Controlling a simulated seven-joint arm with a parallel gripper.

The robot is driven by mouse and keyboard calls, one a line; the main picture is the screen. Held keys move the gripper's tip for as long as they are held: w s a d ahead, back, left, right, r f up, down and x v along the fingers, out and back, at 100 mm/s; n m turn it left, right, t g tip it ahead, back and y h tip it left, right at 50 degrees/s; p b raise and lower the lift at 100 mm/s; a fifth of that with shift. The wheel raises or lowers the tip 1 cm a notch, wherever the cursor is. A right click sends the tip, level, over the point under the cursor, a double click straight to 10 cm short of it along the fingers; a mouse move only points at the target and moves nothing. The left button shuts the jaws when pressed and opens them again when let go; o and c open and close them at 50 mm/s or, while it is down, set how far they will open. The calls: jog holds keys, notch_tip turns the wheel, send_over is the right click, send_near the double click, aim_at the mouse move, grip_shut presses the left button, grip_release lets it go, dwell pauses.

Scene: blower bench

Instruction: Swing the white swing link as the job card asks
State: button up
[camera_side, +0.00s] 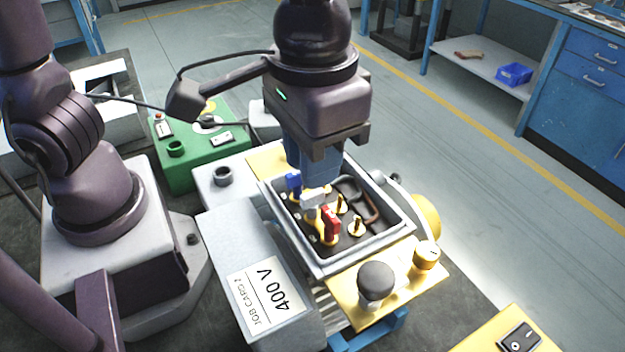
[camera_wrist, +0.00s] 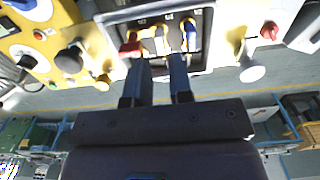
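The white swing link (camera_side: 313,201) sits in the open grey terminal box, between the blue link (camera_side: 293,183) and the red link (camera_side: 330,226). In the wrist view the white link (camera_wrist: 161,43) lies beyond the gap between my fingertips, with red (camera_wrist: 131,46) on the left and blue (camera_wrist: 190,36) on the right. My gripper (camera_wrist: 161,62) has its two fingers apart with nothing seen between them. In the side view my gripper (camera_side: 315,172) is above the box's far part; its fingertips' exact height is hard to tell. The job card (camera_side: 267,297) reads 400 V.
The terminal box rim (camera_side: 345,262) surrounds the links and several brass posts (camera_side: 357,228). A black knob (camera_side: 376,282) and a brass knob (camera_side: 427,254) stand on the yellow plate in front. A green box (camera_side: 203,150) is behind left. A switch (camera_side: 519,338) is at front right.

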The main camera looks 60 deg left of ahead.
aim_at(313, 193)
jog(key=shift+f, duration=2.05)
grip_shut()
jog(key=shift+n, duration=2.8)
grip_release()
